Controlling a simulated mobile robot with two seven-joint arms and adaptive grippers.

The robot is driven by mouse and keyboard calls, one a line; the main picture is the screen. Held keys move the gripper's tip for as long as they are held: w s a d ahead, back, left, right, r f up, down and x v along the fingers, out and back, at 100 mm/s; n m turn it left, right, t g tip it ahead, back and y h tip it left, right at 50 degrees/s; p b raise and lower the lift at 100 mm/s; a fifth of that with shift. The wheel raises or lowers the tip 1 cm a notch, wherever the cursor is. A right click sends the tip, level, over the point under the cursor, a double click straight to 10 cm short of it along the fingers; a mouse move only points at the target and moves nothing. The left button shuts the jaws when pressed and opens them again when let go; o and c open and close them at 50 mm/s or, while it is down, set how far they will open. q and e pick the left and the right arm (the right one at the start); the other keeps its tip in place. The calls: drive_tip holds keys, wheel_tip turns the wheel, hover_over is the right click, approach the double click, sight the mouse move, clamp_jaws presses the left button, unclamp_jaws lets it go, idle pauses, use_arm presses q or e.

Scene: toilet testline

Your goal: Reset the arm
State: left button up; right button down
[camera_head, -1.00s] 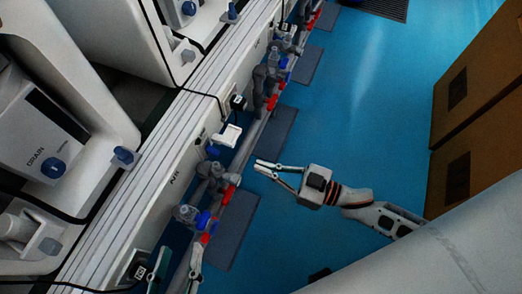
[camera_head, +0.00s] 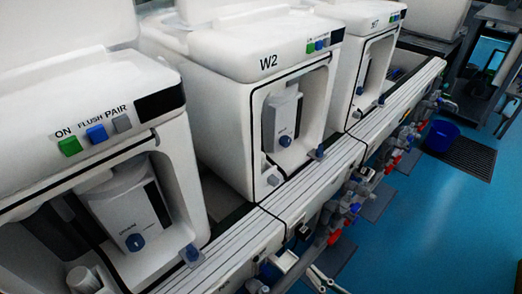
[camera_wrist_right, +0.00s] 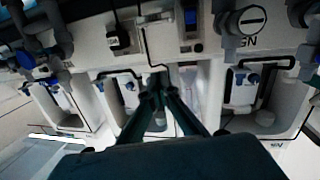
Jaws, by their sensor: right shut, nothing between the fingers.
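My right gripper (camera_head: 322,281) shows only in part at the bottom edge of the head view, beside the pipes at the front of the test line. In the right wrist view its two dark fingers (camera_wrist_right: 161,97) converge, shut with nothing between them. The rest of the right arm is out of the head view. My left gripper is not in view.
White toilet test units stand in a row along the left, one marked W2 (camera_head: 268,62). A pale rail (camera_head: 310,180) runs before them, with valves and red and blue fittings (camera_head: 334,236) below. Blue floor (camera_head: 430,240) is open at right; a blue bin (camera_head: 442,135) stands farther back.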

wheel_tip(320, 180, up, 8)
drive_tip(key=s+d+m+t+h+p, duration=0.1)
drive_tip(key=s+d+h+p, duration=0.15)
drive_tip(key=p, duration=0.35)
use_arm(q)
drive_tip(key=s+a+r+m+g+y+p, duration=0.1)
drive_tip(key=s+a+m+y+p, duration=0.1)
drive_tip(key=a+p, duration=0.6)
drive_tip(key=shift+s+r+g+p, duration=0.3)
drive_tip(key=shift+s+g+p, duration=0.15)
drive_tip(key=shift+p, duration=0.7)
use_arm(e)
drive_tip(key=s+d+m+g+h, duration=0.1)
drive_tip(key=s+g+h, duration=0.1)
drive_tip(key=s, duration=0.6)
drive_tip(key=s+d+m+g+h, duration=0.1)
drive_tip(key=s+d+g+h, duration=0.1)
drive_tip(key=s, duration=0.6)
drive_tip(key=shift+d+r+g+h, duration=0.2)
drive_tip(key=shift+d+g+h, duration=0.1)
drive_tip(key=shift+h, duration=0.05)
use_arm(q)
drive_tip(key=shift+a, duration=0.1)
